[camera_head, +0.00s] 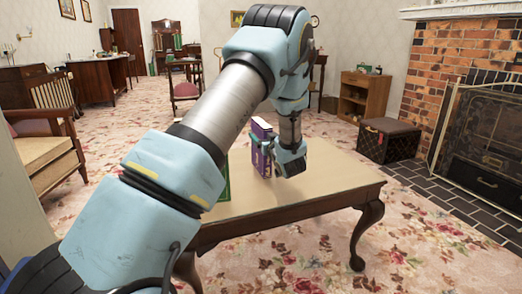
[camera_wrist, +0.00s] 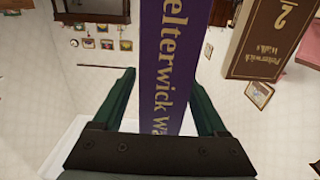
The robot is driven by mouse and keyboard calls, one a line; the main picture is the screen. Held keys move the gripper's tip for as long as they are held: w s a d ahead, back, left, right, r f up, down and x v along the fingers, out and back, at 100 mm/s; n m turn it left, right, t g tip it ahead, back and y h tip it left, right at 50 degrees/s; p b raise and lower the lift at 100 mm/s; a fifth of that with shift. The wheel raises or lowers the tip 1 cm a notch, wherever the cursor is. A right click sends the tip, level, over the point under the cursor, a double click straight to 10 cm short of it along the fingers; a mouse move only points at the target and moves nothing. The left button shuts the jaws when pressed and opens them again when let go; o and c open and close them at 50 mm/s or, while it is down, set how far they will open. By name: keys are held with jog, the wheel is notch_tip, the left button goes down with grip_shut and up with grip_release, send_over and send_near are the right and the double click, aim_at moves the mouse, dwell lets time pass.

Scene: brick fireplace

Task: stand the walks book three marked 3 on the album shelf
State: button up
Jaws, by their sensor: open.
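A purple book (camera_head: 259,160) stands upright on the low table (camera_head: 322,184), just left of my gripper (camera_head: 277,160) in the head view. In the wrist view the purple book (camera_wrist: 170,60), lettered "elterwick Wa", runs between the two open fingers of my gripper (camera_wrist: 165,85). A gap shows on the left side of the book; the right finger is close to its edge. Its number is out of view. A brown book (camera_wrist: 272,40) marked 2, with "Pelterwick Walks", is at the right of the wrist view. I cannot tell which piece is the album shelf.
A green object (camera_head: 225,182) on the table is mostly hidden by my arm. A small wooden cabinet (camera_head: 372,90) with open shelves stands behind, near a dark chest (camera_head: 388,141) and the brick fireplace (camera_head: 460,60). The table's right half is clear.

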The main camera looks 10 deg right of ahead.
jog(key=shift+w+a, duration=0.1)
jog(key=shift+w, duration=0.5)
grip_shut()
jog(key=shift+r, duration=0.1)
dwell(0.9)
